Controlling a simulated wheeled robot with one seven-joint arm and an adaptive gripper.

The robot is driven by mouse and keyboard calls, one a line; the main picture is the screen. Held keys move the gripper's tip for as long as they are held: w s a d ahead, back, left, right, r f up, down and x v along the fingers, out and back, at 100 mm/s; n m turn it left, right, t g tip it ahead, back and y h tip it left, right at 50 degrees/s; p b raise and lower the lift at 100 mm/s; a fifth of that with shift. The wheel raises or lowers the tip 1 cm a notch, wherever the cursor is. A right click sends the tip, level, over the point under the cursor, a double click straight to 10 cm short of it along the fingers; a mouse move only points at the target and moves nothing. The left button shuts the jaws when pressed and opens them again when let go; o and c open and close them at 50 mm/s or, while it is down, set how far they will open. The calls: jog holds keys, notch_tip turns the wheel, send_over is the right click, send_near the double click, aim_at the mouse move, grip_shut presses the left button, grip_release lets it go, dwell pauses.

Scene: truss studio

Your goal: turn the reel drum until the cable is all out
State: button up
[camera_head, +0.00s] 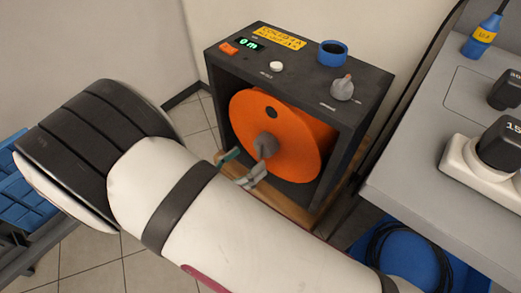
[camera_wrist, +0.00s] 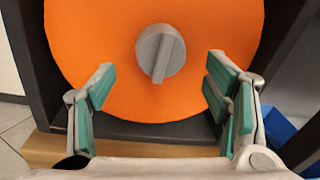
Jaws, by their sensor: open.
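The orange reel drum (camera_head: 300,150) sits in a dark open-front box (camera_head: 232,62), with a grey knob (camera_head: 265,146) at its centre and a dark round hole above the knob. A green display (camera_head: 249,44) on the box top reads "0 m". My gripper (camera_head: 243,168) is in front of the drum, partly hidden by my arm. In the wrist view, my gripper (camera_wrist: 160,88) is open and empty, its green-padded fingers on either side of the knob (camera_wrist: 160,53) and apart from it. No cable shows on the drum (camera_wrist: 90,45).
The box top carries an orange switch (camera_head: 229,48), a white button (camera_head: 276,66), a blue ring (camera_head: 333,53) and a grey knob. A grey bench (camera_head: 400,185) with plugs stands right. Below it, a blue bin (camera_head: 465,272) holds coiled black cable (camera_head: 400,245). Blue crates stand left.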

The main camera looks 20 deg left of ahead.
aim_at(260, 150)
jog(key=shift+b+x, duration=0.45)
jog(key=shift+x, duration=2.3)
jog(key=shift+c, duration=0.6)
grip_shut()
